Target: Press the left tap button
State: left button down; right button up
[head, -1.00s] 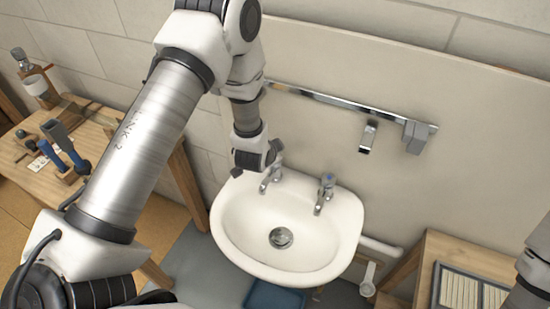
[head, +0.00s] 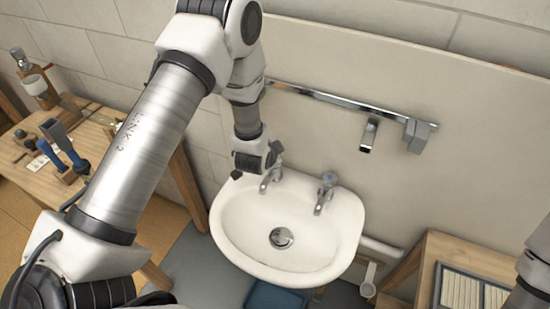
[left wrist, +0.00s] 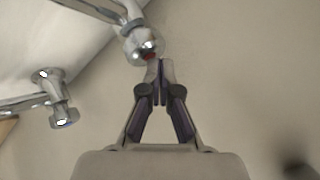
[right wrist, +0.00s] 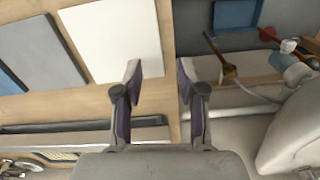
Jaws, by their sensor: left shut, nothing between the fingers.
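The left tap (head: 270,178) is chrome and stands on the back left rim of the white sink (head: 225,225). My left gripper (head: 257,163) is beside its top and partly hides it. In the left wrist view a chrome tap head with a red mark (left wrist: 148,50) lies just beside the closed fingertips of my left gripper (left wrist: 160,66). I cannot tell whether they touch. The right tap (head: 325,194) has a blue top and is clear of the arm. My right gripper (right wrist: 160,80) is open and empty in the right wrist view.
A chrome wall rail (head: 330,101) with fittings runs above the sink. A wooden bench with tools (head: 105,130) stands at left, and a wooden table (head: 470,248) at right.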

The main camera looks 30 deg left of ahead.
pick_arm(q)
jog(key=shift+f+b, duration=0.4)
jog(key=shift+f, duration=0.2)
pick_arm(e)
jog(key=shift+f, duration=0.4)
pick_arm(q)
jog(key=shift+r+p, duration=0.9)
jog(key=shift+r, duration=0.25)
pick_arm(e)
jog(key=shift+r, duration=0.85)
pick_arm(q)
notch_tip(320, 180, up, 5)
jog(key=p, duration=0.4)
jog(key=shift+r, duration=0.1)
pick_arm(e)
notch_tip(320, 180, up, 4)
jog(key=shift+r, duration=0.1)
